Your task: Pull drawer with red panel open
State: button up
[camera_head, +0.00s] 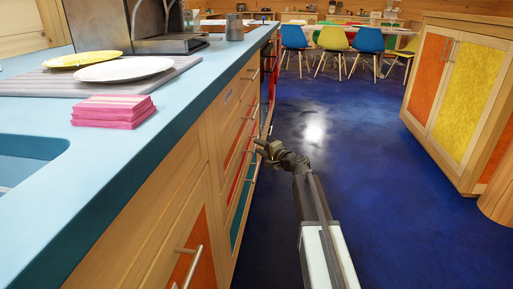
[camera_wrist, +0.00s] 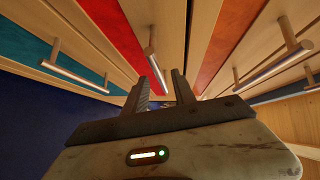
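The drawer with the red panel (camera_wrist: 116,32) is in the wrist view, left of centre, and its red strip also shows in the head view (camera_head: 234,182) on the counter's front. In the head view my gripper (camera_head: 262,147) is close to the drawer fronts, which look closed.
A teal drawer (camera_wrist: 33,47) with its own handle is on the left in the wrist view; an orange-red one (camera_wrist: 236,38) is on the right. The blue counter (camera_head: 150,150) overhangs the drawers. The blue floor (camera_head: 375,190) is open to the right, up to a cabinet (camera_head: 440,85).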

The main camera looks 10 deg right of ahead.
aim_at(255, 145)
jog(key=x, duration=0.3)
jog(key=shift+w+a+f, duration=0.1)
jog(key=shift+w+a, duration=0.05)
jog(key=shift+w, duration=0.15)
grip_shut()
dwell(1.1)
